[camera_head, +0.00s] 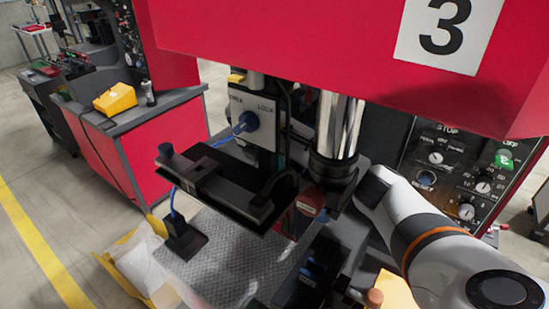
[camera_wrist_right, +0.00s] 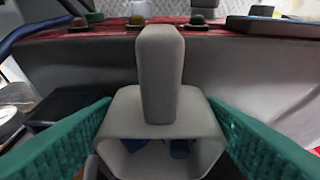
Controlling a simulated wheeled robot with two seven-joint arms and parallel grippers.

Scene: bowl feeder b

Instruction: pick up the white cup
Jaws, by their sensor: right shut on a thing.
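The white cup (camera_wrist_right: 160,75) looks pale grey in the right wrist view. A thick upright handle-like part rises from a wide angular body with an opening facing the camera. Dark bluish shapes show inside the opening. My right gripper (camera_wrist_right: 160,102) has a teal finger on each side of the body and is shut on it. My left gripper is not in view.
A red machine marked 3 (camera_head: 350,45) hangs over the work area. A shiny cylinder (camera_head: 338,125) and a black clamp (camera_head: 215,185) stand close to my right arm. A control panel (camera_head: 450,170) is at the right. Round knobs on a red surface (camera_wrist_right: 197,20) lie beyond the cup.

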